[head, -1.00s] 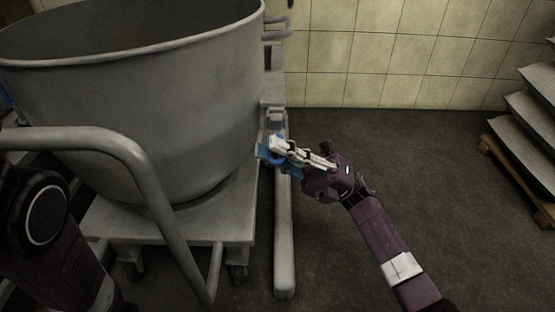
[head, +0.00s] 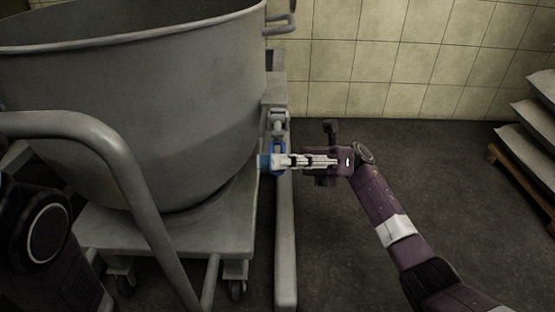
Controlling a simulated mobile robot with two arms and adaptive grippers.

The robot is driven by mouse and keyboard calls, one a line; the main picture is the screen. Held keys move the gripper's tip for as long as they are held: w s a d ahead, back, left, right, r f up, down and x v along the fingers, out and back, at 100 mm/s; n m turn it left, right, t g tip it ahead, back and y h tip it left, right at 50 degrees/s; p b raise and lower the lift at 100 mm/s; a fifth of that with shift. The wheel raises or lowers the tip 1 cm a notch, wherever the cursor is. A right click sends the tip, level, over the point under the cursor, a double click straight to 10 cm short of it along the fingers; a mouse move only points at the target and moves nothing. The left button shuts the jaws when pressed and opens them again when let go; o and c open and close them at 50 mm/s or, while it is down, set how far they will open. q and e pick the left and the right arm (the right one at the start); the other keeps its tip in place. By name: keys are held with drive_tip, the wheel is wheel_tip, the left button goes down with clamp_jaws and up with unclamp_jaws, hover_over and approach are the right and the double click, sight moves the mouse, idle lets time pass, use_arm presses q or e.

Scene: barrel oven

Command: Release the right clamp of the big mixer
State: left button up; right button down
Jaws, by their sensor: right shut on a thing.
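The big mixer's grey metal bowl (head: 130,110) stands on a wheeled cart (head: 160,232) at the left. The right clamp (head: 265,162), with a blue handle, sits at the bowl's right side, by the grey mixer frame (head: 285,240). My right gripper (head: 280,160) reaches in from the right and is shut on the blue clamp handle. Its fingers hide part of the handle. My left arm shows at the lower left edge, but its gripper is out of the picture.
A curved grey cart handle (head: 110,150) rises at the left front. Stacked sacks (head: 530,150) lie on a wooden pallet (head: 510,170) at the right. A tiled wall (head: 400,70) closes the back. The dark floor (head: 440,200) between is clear.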

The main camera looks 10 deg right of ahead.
drive_tip(key=shift+w, duration=0.1)
drive_tip(key=c, duration=1.8)
unclamp_jaws()
drive_tip(key=shift+v, duration=3.8)
